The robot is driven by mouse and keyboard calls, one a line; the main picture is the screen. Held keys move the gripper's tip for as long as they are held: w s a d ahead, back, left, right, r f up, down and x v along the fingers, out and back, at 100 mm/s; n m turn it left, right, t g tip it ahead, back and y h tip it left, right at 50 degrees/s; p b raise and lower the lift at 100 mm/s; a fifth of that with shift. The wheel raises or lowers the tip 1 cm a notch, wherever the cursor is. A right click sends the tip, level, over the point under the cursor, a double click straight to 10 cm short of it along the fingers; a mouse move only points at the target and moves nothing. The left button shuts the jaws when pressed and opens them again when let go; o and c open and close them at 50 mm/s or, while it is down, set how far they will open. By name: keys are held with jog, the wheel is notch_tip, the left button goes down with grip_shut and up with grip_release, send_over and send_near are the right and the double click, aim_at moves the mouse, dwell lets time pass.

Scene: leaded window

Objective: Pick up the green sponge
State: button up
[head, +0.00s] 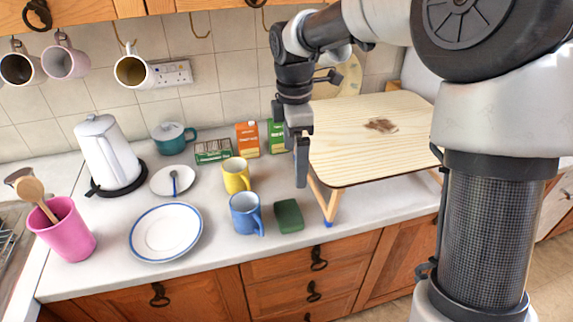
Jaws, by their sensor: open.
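The green sponge (289,216) is a dark green block lying flat on the white counter, near its front edge in the head view. It is just right of the blue mug and left of the wooden stand's front leg. My gripper (300,182) points down above and slightly behind the sponge, beside the left edge of the stand. It is open and nothing shows between its fingers. Its fingers are seen nearly edge-on, so the gap is hard to make out. The sponge is fully in view and apart from the gripper.
A blue mug (246,214) and a yellow mug (236,175) stand left of the sponge. The wooden stand (365,150) is close on the right. A plate (166,232), kettle (108,150) and pink utensil pot (65,232) are further left. Cartons (247,139) stand at the back.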

jog(key=w+f, duration=0.1)
jog(key=n, duration=0.1)
send_over(289, 212)
notch_tip(289, 212, down, 12)
jog(key=shift+w+f+b, duration=0.1)
jog(key=shift+f+b, duration=0.05)
jog(key=shift+b, duration=0.2)
jog(key=shift+a+f, duration=0.1)
jog(key=shift+f, duration=2.6)
jog(key=shift+c, duration=0.3)
jog(key=c, duration=1)
